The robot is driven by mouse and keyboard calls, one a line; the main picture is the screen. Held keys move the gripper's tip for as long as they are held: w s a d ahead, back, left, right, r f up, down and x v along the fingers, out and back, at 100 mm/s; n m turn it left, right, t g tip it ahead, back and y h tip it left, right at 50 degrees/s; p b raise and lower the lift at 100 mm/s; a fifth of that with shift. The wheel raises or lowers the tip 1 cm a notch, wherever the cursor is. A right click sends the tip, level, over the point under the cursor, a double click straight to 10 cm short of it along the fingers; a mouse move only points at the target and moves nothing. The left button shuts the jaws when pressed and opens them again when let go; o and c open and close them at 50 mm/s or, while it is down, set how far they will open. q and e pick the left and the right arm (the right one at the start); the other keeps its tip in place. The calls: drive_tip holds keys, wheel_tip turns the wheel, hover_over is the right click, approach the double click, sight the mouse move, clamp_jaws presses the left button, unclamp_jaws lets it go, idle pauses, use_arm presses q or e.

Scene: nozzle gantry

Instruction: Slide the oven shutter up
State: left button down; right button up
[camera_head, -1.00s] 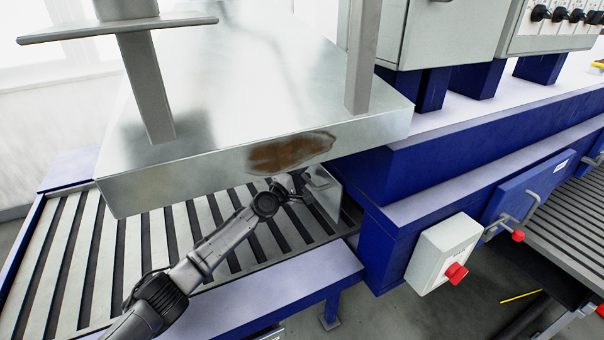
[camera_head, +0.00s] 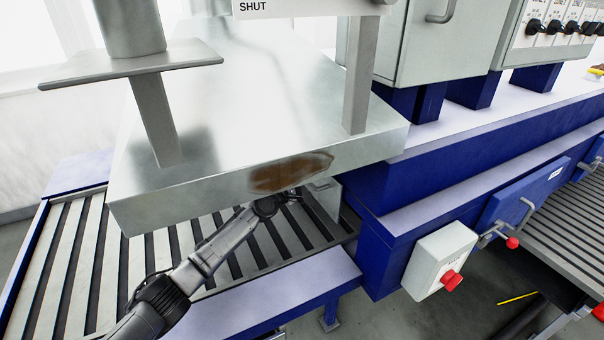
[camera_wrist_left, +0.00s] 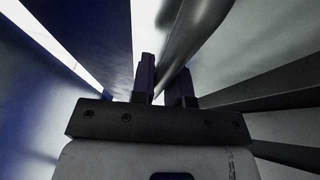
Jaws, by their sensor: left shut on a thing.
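The metal oven hood (camera_head: 230,188) with a brown scorch patch on its front lip spans the slatted conveyor in the head view. A grey metal panel, apparently the shutter (camera_head: 325,197), shows only in small part under the hood's right end. My left gripper (camera_head: 292,193) is at that panel, just below the lip, and small and partly hidden there. In the left wrist view my left gripper (camera_wrist_left: 163,80) has its dark fingers on either side of a round metal bar (camera_wrist_left: 207,25) and is shut on it. My right gripper is not in view.
Slatted conveyor (camera_head: 65,250) runs under the hood, with a blue frame at its front. A pale switch box (camera_head: 437,258) with a red button is to the right. A metal plate (camera_head: 130,65) and a sign reading SHUT (camera_head: 290,8) stand above the hood.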

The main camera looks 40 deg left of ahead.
use_arm(q)
wheel_tip(320, 180, up, 7)
drive_tip(key=p, duration=0.5)
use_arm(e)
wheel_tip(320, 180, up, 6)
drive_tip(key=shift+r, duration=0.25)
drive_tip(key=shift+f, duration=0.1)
use_arm(q)
drive_tip(key=c, duration=1.1)
unclamp_jaws()
drive_tip(key=shift+f, duration=0.15)
drive_tip(key=shift+s, duration=0.1)
drive_tip(key=shift+s+p, duration=0.3)
drive_tip(key=shift+p, duration=0.05)
drive_tip(key=shift+s+a+f+p, duration=0.1)
drive_tip(key=shift+s+f+p, duration=0.5)
drive_tip(key=shift+s, duration=1.55)
drive_tip(key=shift+s+a+f+p, duration=0.15)
drive_tip(key=shift+s+p, duration=0.7)
drive_tip(key=shift+s, duration=1.25)
drive_tip(key=shift+s+a+f+p, duration=0.1)
drive_tip(key=shift+s+f+p, duration=0.5)
drive_tip(key=shift+s, duration=1.55)
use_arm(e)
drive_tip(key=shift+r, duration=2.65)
